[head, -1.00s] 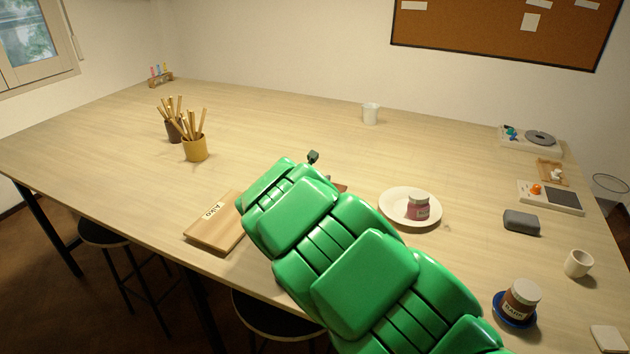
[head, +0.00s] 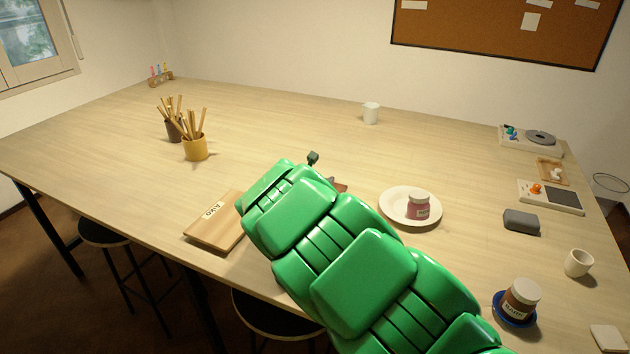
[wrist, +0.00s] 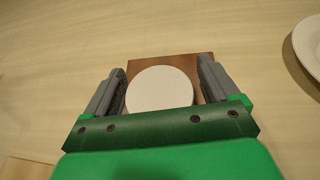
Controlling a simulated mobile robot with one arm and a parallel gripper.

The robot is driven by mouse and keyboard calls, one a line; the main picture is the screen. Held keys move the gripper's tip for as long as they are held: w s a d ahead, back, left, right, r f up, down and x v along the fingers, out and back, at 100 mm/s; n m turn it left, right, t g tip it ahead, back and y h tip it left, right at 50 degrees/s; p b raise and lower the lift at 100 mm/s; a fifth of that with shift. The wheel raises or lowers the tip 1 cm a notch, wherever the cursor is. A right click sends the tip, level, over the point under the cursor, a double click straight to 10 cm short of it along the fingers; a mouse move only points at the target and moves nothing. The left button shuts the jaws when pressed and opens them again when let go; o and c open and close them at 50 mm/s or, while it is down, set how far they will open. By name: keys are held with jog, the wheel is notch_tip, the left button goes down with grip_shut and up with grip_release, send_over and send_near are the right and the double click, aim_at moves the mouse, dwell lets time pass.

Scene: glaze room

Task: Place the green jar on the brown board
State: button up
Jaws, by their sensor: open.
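In the wrist view a round white lid (wrist: 160,90) lies between the two grey fingers of my gripper (wrist: 162,66). The fingers are apart, one on each side of the lid. The body under the lid is hidden, so its green colour does not show. A brown board (wrist: 182,66) lies beyond and below the lid. The lidded jar appears to be over the board, but its base is hidden. In the head view my green arm covers the jar and most of the brown board (head: 341,186); only a small edge of the board shows.
A lighter wooden board (head: 212,228) with a label lies left of my arm. A white plate (head: 392,213) with a pink jar (head: 418,206) stands to the right. A brown jar (head: 520,298) stands on a blue coaster (head: 514,318).

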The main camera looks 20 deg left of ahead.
jog(key=v, duration=1.2)
dwell(0.3)
